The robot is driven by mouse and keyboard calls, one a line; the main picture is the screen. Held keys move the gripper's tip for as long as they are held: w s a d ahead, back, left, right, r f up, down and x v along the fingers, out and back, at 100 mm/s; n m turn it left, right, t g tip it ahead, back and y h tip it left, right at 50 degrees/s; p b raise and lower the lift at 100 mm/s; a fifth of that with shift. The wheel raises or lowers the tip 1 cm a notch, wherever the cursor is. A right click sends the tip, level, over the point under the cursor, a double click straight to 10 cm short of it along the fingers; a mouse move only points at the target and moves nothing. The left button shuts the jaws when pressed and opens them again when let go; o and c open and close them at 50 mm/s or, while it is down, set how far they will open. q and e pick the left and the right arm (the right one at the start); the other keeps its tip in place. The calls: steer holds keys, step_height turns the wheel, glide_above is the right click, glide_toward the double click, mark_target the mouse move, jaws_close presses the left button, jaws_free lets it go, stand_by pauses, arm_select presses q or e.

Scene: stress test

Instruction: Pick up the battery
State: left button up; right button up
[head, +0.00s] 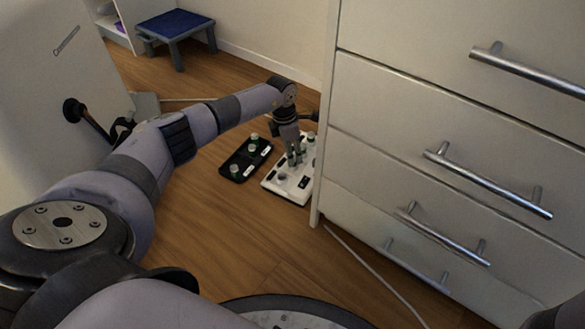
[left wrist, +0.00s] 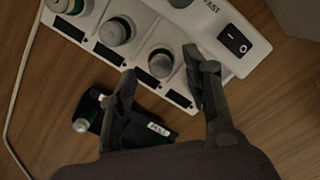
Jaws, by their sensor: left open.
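Several batteries stand upright in a white charger (head: 300,194) on the floor, which also fills the top of the left wrist view (left wrist: 253,48). One silver-topped battery (left wrist: 158,68) shows between the fingertips of my left gripper (left wrist: 160,62). Another battery (left wrist: 116,32) stands beside it, further left in the charger. In the head view my left gripper (head: 296,157) points down over the charger, open, its fingers apart. I cannot tell whether the fingers touch the battery. A black tray (head: 246,158) with green-and-white batteries (head: 235,171) lies left of the charger. My right gripper is out of view.
A drawer cabinet (head: 400,120) with metal handles rises close to the right of the charger. A blue-topped stool (head: 176,24) stands at the back left. A white cable (head: 375,275) runs along the cabinet's foot. The wooden floor in front is otherwise clear.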

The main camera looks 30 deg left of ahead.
arm_select(q)
steer(key=shift+w+d+f+b, duration=0.1)
steer(key=shift+f+b, duration=0.25)
steer(key=shift+f, duration=0.6)
steer(key=shift+r, duration=0.1)
steer(key=shift+c, duration=0.2)
jaws_close()
